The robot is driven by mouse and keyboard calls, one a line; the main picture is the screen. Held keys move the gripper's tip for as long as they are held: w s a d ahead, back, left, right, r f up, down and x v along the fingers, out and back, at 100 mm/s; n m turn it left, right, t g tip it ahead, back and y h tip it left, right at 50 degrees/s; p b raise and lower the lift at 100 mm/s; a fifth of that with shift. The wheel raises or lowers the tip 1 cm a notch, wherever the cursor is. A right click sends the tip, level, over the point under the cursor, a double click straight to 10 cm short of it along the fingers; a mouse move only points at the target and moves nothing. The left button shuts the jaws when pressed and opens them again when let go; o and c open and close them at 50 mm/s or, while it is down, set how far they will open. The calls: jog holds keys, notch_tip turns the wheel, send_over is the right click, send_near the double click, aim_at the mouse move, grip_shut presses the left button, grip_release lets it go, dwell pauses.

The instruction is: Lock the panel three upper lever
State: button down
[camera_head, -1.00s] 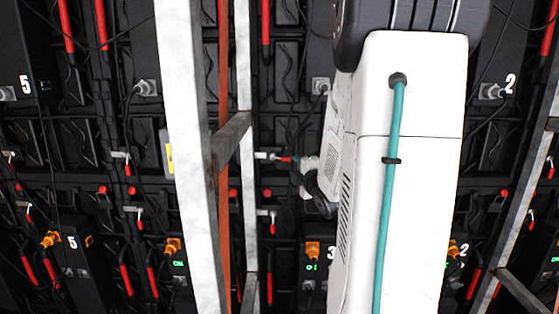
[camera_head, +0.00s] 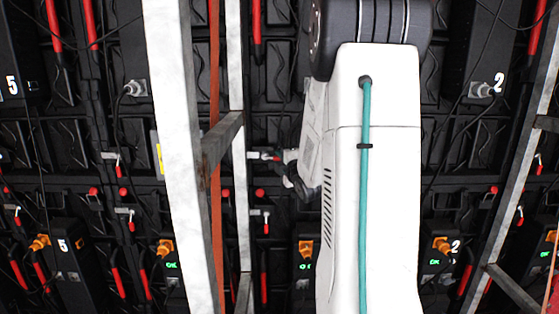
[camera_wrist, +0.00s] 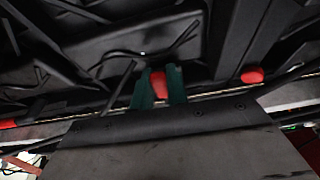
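The panel three upper lever (camera_head: 256,154) has a silver bracket, with a small bit of red at its right end beside my gripper. My gripper (camera_head: 283,158) is just right of the bracket, partly hidden by my white arm. In the wrist view, the two dark green fingers of my gripper (camera_wrist: 159,86) stand apart with a red piece (camera_wrist: 159,80) between them, seemingly the lever's handle. Whether the fingers press on it cannot be made out. The lower lever (camera_head: 265,222) has its red handle hanging down.
A white upright post (camera_head: 180,150) and a thinner one (camera_head: 238,150) stand left of my gripper, joined by a brace (camera_head: 221,140). Another slanted post (camera_head: 520,170) stands at right. A red knob (camera_wrist: 252,76) lies right of the fingers in the wrist view.

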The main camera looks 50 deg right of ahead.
jog(key=shift+a, duration=0.2)
jog(key=shift+d, duration=0.1)
jog(key=shift+f, duration=0.1)
jog(key=shift+f+m+t, duration=0.25)
jog(key=shift+m+t, duration=0.05)
jog(key=shift+m, duration=0.3)
jog(key=w+f+m+h, duration=0.1)
jog(key=m+h, duration=0.1)
jog(key=m, duration=0.3)
jog(key=a+f+m+h, duration=0.1)
jog(key=m+h, duration=0.1)
jog(key=m, duration=0.3)
jog(key=w+a+f+m+h, duration=0.1)
jog(key=f+m+h, duration=0.1)
jog(key=m, duration=0.4)
jog(key=shift+w+a+h, duration=0.1)
jog(key=shift+w+h, duration=0.25)
jog(key=shift+h, duration=0.15)
jog(key=shift+w+a+f+m+g+h, duration=0.1)
jog(key=shift+w+a+m+g+h, duration=0.2)
jog(key=shift+m, duration=0.55)
jog(key=shift+w+d+r+m+g+h, duration=0.1)
jog(key=shift+m+g+h, duration=0.3)
jog(key=shift+m, duration=0.5)
jog(key=shift+w+a+f+m+g+h, duration=0.1)
jog(key=shift+w+a+m+g+h, duration=0.2)
jog(key=shift+m, duration=0.55)
jog(key=shift+s, duration=0.15)
